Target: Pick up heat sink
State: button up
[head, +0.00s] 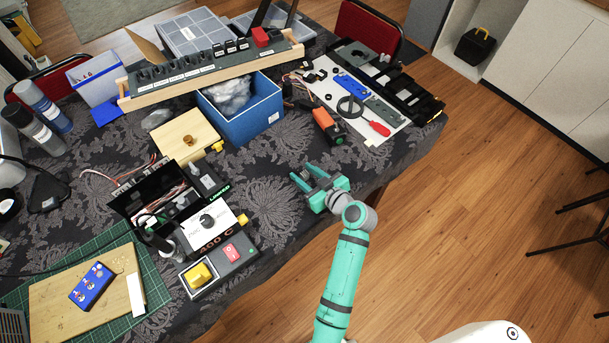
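My gripper (304,175) is above or at the dark patterned tablecloth near the table's right front edge, with its teal fingers pointing up and left in the picture. The fingertips stand apart. A small grey shape shows between them, too small to tell whether it is the heat sink or part of the fingers. I cannot pick out a heat sink for certain anywhere else on the table.
A blue box (254,123) with grey wadding stands behind my gripper. A control box (222,258) stands left. Bare cloth surrounds my gripper.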

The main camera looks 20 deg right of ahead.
grip_shut()
